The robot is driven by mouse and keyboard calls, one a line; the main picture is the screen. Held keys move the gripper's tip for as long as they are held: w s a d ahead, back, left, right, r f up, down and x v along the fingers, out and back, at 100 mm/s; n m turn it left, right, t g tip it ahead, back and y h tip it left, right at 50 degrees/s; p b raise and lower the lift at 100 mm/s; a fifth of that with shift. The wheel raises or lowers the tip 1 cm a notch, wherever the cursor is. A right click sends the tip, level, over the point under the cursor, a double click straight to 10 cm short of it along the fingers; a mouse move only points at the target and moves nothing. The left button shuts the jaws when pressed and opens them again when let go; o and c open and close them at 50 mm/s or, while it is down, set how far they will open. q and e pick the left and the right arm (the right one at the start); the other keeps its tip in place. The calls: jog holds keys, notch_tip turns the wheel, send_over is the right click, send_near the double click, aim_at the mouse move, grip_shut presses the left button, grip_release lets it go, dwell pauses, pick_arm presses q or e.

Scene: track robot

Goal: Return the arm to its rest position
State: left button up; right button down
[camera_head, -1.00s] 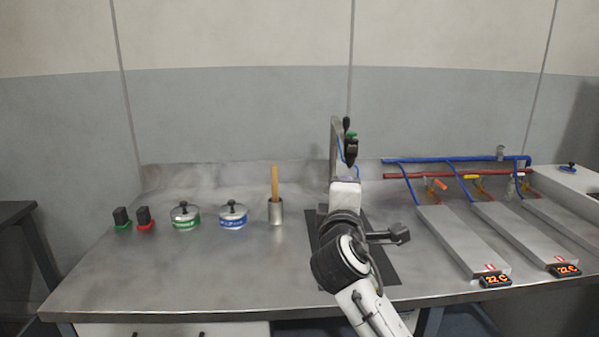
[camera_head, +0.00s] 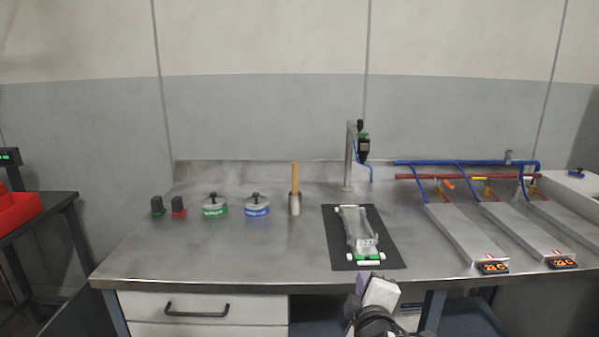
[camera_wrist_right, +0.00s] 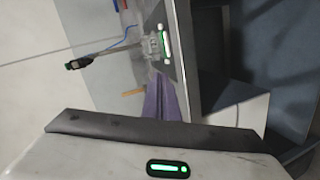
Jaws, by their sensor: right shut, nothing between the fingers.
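My right gripper (camera_head: 364,280) is shut and empty in the head view, low and just in front of the table's front edge, with its arm coming from the bottom. Its purple fingers (camera_wrist_right: 163,100) show in the right wrist view. A grey metal cart-like piece (camera_head: 356,230) with white and green ends lies on a black mat (camera_head: 390,258) on the steel table (camera_head: 250,260), apart from the gripper. My left gripper is not in view.
A tool stand (camera_head: 350,160) rises behind the mat. A wooden-handled tool stands in a metal cup (camera_head: 295,205). Two lidded pots (camera_head: 214,207) are left of it. Steel plates (camera_head: 465,235) with pipes are at right. A red bin (camera_head: 15,210) sits far left.

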jog(key=s+d+f+m+g+y, duration=0.1)
jog(key=s+f+m+g, duration=0.1)
jog(key=s+f, duration=0.7)
jog(key=s+f+m+g+y, duration=0.25)
jog(key=s+f, duration=0.45)
jog(key=f, duration=0.4)
jog(key=s+d+f+m+g, duration=0.1)
jog(key=s+f+m, duration=0.2)
jog(key=s, duration=0.7)
jog(key=s+d+f+m+g, duration=0.1)
jog(key=s+f+m, duration=0.2)
jog(key=s+f, duration=0.3)
jog(key=s, duration=0.3)
jog(key=shift+s+d+f+m, duration=0.25)
jog(key=shift+s+m, duration=0.1)
